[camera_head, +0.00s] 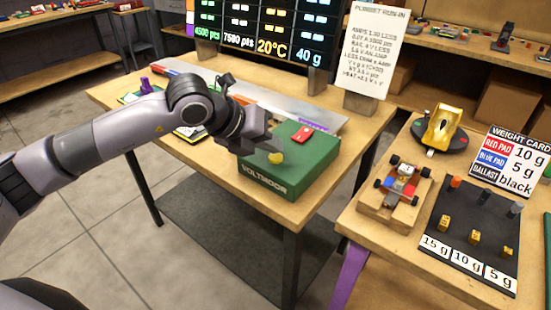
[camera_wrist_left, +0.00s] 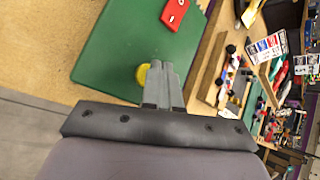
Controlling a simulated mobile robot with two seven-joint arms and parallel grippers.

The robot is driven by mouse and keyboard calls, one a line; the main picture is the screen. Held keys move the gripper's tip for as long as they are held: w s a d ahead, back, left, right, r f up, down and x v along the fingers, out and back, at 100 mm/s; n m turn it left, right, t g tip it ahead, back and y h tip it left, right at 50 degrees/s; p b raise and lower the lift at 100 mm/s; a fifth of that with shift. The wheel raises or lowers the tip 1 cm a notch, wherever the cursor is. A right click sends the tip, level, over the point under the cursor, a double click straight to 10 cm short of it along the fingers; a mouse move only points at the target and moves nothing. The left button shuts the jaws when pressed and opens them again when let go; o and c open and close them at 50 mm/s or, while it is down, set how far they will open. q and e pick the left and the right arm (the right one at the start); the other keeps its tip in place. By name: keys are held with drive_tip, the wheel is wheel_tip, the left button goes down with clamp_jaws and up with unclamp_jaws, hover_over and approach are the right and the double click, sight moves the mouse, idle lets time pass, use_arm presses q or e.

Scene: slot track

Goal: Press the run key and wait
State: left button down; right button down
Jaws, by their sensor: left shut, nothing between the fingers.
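A green box (camera_head: 262,182) marked VOLTMOOR stands on the near edge of the wooden table. A yellow round key (camera_head: 276,158) and a red key (camera_head: 302,135) are on its top; I cannot read which is the run key in the head view. My left gripper (camera_head: 270,149) is shut and empty, its tips close over the yellow key. In the left wrist view the shut fingers (camera_wrist_left: 161,82) partly cover the yellow key (camera_wrist_left: 142,74), and the red key (camera_wrist_left: 175,12) lies farther off. Whether the fingertips touch the yellow key, I cannot tell. My right gripper does not show.
A dark display board (camera_head: 268,38) and a white notice (camera_head: 374,50) stand behind the green box. On the right table are a small car (camera_head: 402,182), a yellow body on a round stand (camera_head: 443,128), a weight card (camera_head: 512,160) and a dark weight tray (camera_head: 470,228).

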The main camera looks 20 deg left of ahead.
sight(271, 158)
use_arm(q)
drive_tip(key=shift+f+b, duration=0.45)
drive_tip(key=shift+b, duration=0.05)
idle(0.8)
idle(0.4)
drive_tip(key=shift+r+p, duration=0.35)
drive_tip(key=shift+r, duration=0.5)
drive_tip(key=shift+r+p, duration=1.4)
drive_tip(key=shift+r, duration=1.15)
